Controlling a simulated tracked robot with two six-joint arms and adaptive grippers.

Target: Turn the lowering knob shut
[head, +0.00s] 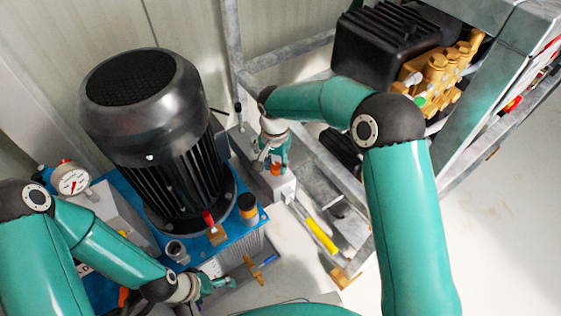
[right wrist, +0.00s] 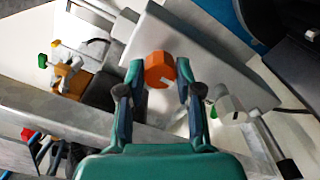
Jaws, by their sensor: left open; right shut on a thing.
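The lowering knob is an orange, faceted knob (right wrist: 160,69) on a grey block (right wrist: 210,60) in the right wrist view. It also shows small in the head view (head: 275,169), below my right gripper (head: 271,160). In the right wrist view my right gripper (right wrist: 160,78) has one finger on each side of the knob and is shut on it. My left gripper (head: 224,284) is open and empty at the lower left of the head view, well apart from the knob, near the blue-topped unit's front. How far the knob is turned cannot be told.
A large black motor (head: 150,130) stands on the blue tank top (head: 225,235) left of the knob. A pressure gauge (head: 71,180) is at far left. A metal frame and a brass pump head (head: 435,75) stand at right. Pale floor (head: 500,210) is open at lower right.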

